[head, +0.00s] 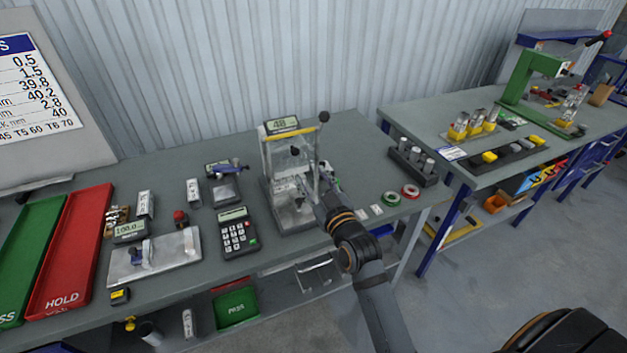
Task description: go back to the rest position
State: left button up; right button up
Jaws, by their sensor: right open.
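My right gripper (313,188) reaches in from the lower right and is open. Its fingertips are small in the picture, at the front of the test stand (296,165) with the display reading 48 and a black-knobbed lever. I cannot tell whether they touch the stand. Part of the stand's right side is hidden behind my wrist. My left gripper is not in the head view.
The bench (262,265) carries a keypad unit (237,232), a metal fixture (155,257), a red HOLD tray (70,250) and a green tray (30,245). Tape rings (410,191) and a black block with cylinders (413,163) stand right. A second bench (425,117) lies beyond a gap.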

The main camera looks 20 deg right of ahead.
jog(key=s+d+f+m+g+h, duration=0.1)
jog(key=s+d+f+g, duration=0.1)
jog(key=s+f+g, duration=0.75)
jog(key=s+d+f+m+g+h, duration=0.15)
jog(key=s+f+g, duration=0.35)
jog(key=s+f, duration=0.85)
jog(key=s+d+f+g+b, duration=0.1)
jog(key=s+d+f, duration=0.1)
jog(key=f, duration=0.9)
jog(key=s+d+f, duration=0.1)
jog(key=f, duration=1.1)
jog(key=s+d+f+g+y, duration=0.1)
jog(key=s+f, duration=1.7)
jog(key=s, duration=0.1)
jog(key=shift+s+d+f+b, duration=0.15)
jog(key=shift+d+f+b, duration=0.05)
jog(key=shift+b, duration=0.25)
